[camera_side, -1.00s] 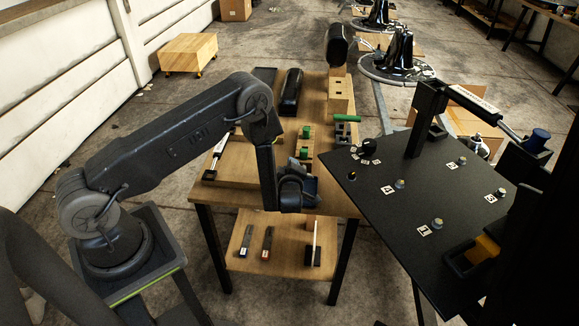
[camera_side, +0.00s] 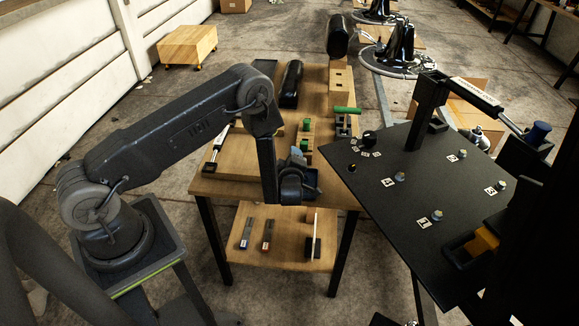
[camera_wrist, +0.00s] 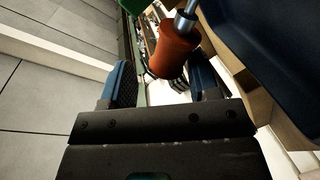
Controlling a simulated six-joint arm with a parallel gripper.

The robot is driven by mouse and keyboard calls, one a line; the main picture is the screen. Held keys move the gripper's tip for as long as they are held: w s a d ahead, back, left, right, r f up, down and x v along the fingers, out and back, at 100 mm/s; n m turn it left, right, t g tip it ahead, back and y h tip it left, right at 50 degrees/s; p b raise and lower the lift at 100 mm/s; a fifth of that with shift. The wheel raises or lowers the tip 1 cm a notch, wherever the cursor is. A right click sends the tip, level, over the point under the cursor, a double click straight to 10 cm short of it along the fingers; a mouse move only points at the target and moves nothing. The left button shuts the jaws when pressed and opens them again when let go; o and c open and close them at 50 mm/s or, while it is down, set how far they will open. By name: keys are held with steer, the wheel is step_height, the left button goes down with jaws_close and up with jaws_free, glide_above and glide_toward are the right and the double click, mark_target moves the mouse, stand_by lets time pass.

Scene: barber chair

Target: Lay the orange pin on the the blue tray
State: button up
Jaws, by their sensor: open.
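My gripper (camera_wrist: 165,85) is open, with a blue-backed finger on each side in the wrist view. The orange pin (camera_wrist: 173,52) shows between the fingers in that picture, nearer the right one. It has a rounded orange-red body and a metal shaft at its upper end. I cannot tell whether a finger touches it. A large dark blue surface at the upper right, seemingly the blue tray (camera_wrist: 265,40), is cut off by the frame. In the side view my gripper (camera_side: 298,185) is over the wooden table's front part. It hides the pin there, and the tray is not clear.
The wooden table (camera_side: 240,165) carries small green pieces (camera_side: 304,145), a green bar (camera_side: 347,110) and a black case (camera_side: 291,84). A black panel with numbered bolts (camera_side: 400,170) stands close on the right. A lower shelf (camera_side: 275,225) holds small tools.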

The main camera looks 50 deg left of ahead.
steer(key=v, duration=1.3)
steer(key=shift+s+d, duration=0.25)
steer(key=shift+d, duration=0.1)
